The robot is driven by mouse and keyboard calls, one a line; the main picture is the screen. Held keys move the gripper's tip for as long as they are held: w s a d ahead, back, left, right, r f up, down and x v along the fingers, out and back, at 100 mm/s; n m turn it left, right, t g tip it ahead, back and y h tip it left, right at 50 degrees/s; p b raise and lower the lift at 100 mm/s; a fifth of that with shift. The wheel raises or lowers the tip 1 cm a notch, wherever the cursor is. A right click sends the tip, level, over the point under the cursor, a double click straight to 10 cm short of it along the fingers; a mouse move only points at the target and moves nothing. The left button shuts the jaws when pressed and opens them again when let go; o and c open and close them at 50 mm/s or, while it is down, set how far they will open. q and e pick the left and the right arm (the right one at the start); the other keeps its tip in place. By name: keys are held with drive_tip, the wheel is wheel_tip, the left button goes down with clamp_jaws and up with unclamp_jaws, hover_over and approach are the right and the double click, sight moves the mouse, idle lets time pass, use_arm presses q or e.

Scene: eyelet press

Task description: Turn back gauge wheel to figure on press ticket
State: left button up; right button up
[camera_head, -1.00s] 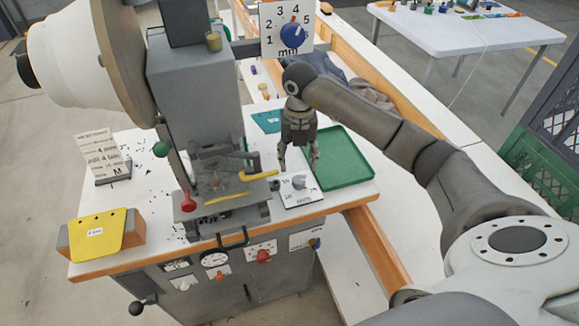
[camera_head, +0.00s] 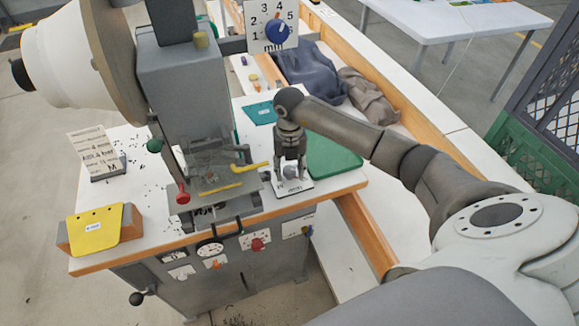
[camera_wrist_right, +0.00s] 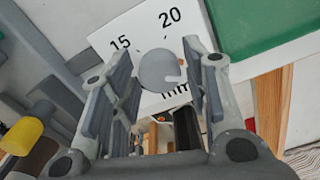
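A grey round knob (camera_wrist_right: 160,70) with a light notch sits on a white plate (camera_wrist_right: 122,29) marked 15, 20 and mm. The plate also shows at the press table's front right (camera_head: 304,185). My right gripper (camera_head: 290,175) points down over this knob. In the wrist view its open fingers (camera_wrist_right: 158,62) stand on either side of the knob; contact cannot be told. My left gripper is not in view.
The grey press (camera_head: 185,85) stands just left of my right gripper, with a yellow-handled lever (camera_head: 248,166) close by. A green tray (camera_head: 333,155) lies to the right. A yellow folder-like piece (camera_head: 97,230) is at the table's left corner.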

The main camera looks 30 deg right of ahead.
drive_tip(key=c, duration=0.6)
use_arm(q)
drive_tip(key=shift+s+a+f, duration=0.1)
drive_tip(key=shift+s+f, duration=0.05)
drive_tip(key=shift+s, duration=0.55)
